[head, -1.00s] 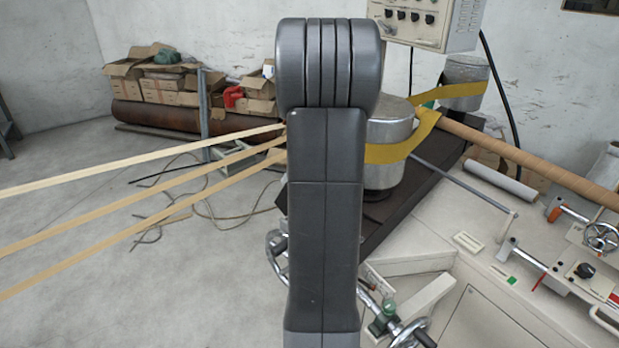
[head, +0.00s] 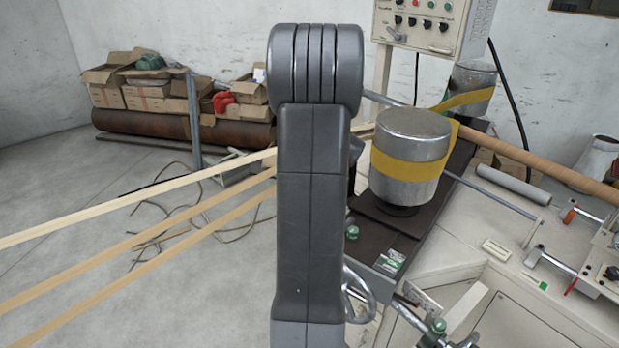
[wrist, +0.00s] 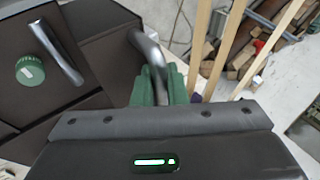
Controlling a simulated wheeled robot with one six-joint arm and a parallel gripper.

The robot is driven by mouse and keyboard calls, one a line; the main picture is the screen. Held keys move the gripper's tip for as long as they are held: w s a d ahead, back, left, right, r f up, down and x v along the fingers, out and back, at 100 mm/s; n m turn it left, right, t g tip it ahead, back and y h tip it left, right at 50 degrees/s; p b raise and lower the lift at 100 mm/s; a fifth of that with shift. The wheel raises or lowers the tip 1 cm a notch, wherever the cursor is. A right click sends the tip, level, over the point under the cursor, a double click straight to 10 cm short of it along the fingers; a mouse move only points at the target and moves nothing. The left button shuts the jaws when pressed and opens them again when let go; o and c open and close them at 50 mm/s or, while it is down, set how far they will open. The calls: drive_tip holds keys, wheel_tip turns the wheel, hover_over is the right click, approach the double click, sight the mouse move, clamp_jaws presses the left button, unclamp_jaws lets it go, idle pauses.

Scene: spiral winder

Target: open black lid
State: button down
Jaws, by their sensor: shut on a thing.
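The black lid (wrist: 95,75) appears as dark panels at the left and middle of the wrist view; which panel is the lid, and how far it is raised, I cannot tell. A curved grey metal handle (wrist: 147,47) rises from the dark surface. My gripper (wrist: 158,88) has green fingers, closed around this handle. In the head view the dark machine top (head: 402,222) shows to the right of my arm. My arm hides the gripper and the held handle there.
A second metal bar handle (wrist: 57,52) and a green knob (wrist: 30,70) lie left on the dark surface. A metal drum with a yellow belt (head: 411,160) stands close right of my arm. Pale strips (head: 130,200) run left. A control box (head: 425,25) stands behind.

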idle(0.4)
drive_tip(key=c, duration=1.7)
unclamp_jaws()
drive_tip(key=shift+c, duration=0.2)
drive_tip(key=b+v, duration=0.2)
drive_tip(key=v, duration=1.1)
drive_tip(key=shift+s+r+b, duration=0.15)
drive_tip(key=shift+r+b, duration=0.15)
drive_tip(key=shift+r, duration=0.05)
drive_tip(key=shift+d, duration=0.1)
